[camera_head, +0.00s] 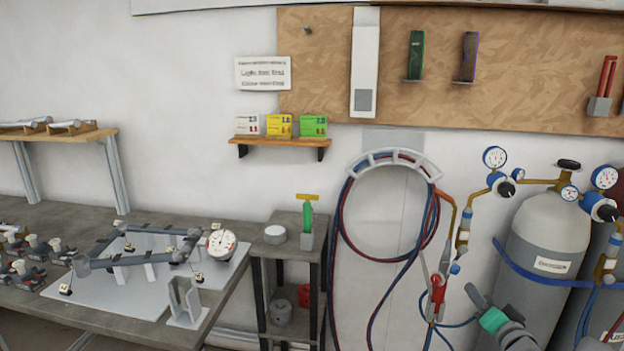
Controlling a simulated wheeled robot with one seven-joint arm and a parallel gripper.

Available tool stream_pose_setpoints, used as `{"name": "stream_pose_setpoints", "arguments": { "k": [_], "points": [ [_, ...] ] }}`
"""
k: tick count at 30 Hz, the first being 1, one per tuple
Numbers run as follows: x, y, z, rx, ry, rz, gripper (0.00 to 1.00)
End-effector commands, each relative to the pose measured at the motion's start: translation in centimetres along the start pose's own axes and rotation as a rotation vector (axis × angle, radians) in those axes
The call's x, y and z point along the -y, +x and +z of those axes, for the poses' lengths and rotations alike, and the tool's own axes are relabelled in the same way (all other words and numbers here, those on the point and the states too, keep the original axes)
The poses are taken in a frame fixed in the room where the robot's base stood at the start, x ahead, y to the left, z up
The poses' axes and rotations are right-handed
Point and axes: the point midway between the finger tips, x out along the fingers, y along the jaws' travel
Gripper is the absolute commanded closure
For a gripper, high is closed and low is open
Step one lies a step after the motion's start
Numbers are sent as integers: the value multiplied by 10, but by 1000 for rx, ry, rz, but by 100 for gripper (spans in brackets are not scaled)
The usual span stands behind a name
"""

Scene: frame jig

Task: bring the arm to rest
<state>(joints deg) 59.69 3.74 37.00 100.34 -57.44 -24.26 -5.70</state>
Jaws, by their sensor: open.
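I cannot make out my gripper's fingers anywhere in the camera_head view. A dark grey shape with a teal band shows at the bottom right edge, in front of the gas cylinder. It may be part of my own arm, but I cannot tell for sure. Nothing is visibly held there.
A grey workbench (110,318) at left carries a dark frame (140,231) on a jig plate, a dial gauge (221,243) and several clamps. A small shelf stand (290,247) is beside it. Hoses (343,235) hang on the wall. Gas cylinders (548,232) stand at right.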

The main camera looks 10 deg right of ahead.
Motion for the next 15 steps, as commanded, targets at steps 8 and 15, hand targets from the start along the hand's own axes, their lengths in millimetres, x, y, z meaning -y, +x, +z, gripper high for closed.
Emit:
{"name": "stream_pose_setpoints", "arguments": {
  "k": [8,15],
  "points": [
    [87,8,43,261,-137,-29,53],
    [216,-55,107,693,-405,-5,53]
  ]
}}
